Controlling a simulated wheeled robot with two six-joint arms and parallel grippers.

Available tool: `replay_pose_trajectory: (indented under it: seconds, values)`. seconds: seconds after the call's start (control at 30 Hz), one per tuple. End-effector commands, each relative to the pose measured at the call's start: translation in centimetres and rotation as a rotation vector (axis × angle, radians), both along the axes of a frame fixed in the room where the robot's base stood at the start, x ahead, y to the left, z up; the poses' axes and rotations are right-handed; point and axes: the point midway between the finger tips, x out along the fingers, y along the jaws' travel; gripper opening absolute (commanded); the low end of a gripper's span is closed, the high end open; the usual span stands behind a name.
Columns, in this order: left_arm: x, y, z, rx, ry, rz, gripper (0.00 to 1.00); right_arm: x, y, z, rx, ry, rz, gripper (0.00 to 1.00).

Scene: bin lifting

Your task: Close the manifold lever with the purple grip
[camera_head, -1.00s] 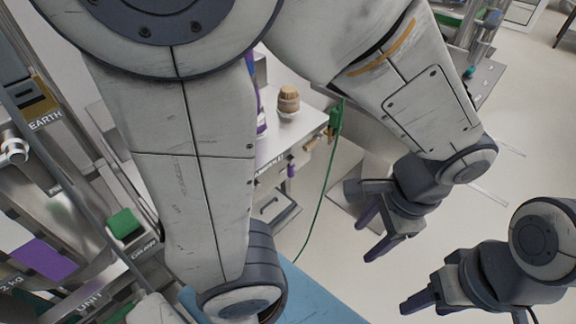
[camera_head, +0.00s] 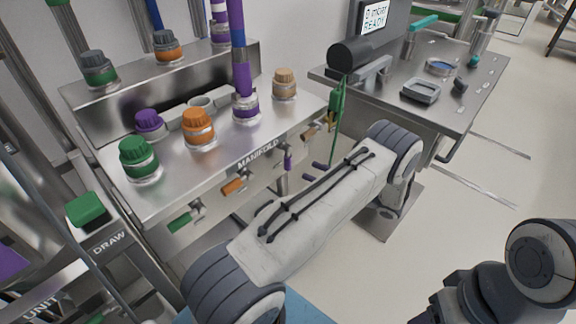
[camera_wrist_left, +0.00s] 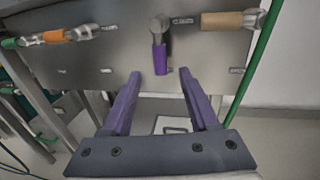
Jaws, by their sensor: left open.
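The lever with the purple grip (camera_head: 288,162) hangs straight down from the front of the manifold (camera_head: 258,152). In the left wrist view its purple grip (camera_wrist_left: 160,59) is upright near the middle, below its metal pivot. My left gripper (camera_wrist_left: 160,80) is open there, with one purple finger on each side of the line of the grip. The grip's lower end is near the fingertips; I see no contact. In the head view only the fingers of my left gripper (camera_head: 314,171) show past my forearm, right of the lever. My right gripper (camera_head: 445,306) is at the lower right, its fingers mostly cut off.
An orange-grip lever (camera_wrist_left: 55,36) lies sideways to the left, and a tan-grip lever (camera_wrist_left: 222,20) sideways to the right. A green-grip lever (camera_head: 180,222) is further left. A green hose (camera_wrist_left: 258,60) runs down at the right. Capped bottles stand on the manifold top.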

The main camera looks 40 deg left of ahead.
Motion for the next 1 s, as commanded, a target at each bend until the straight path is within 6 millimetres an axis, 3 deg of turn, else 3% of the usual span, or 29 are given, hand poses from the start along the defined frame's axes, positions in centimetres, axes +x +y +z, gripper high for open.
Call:
replay_pose_trajectory:
  seconds: [0.5,0.7,0.97,1.0]
  values:
    - [-1.1,8.4,0.1,-0.001,0.002,0.003,0.61,0.0,0.0,0.7,0.000,0.000,0.000,0.57]
    - [-1.2,9.9,0.0,-0.001,0.001,0.001,0.61,0.0,0.0,0.7,0.000,0.000,0.000,0.57]
    - [-1.2,10.0,0.0,-0.001,0.001,-0.001,0.61,0.0,0.0,0.7,0.000,0.000,0.000,0.57]
    - [-1.2,10.0,0.0,-0.001,0.001,0.000,0.53,0.0,0.0,0.7,0.000,0.000,0.000,0.57]
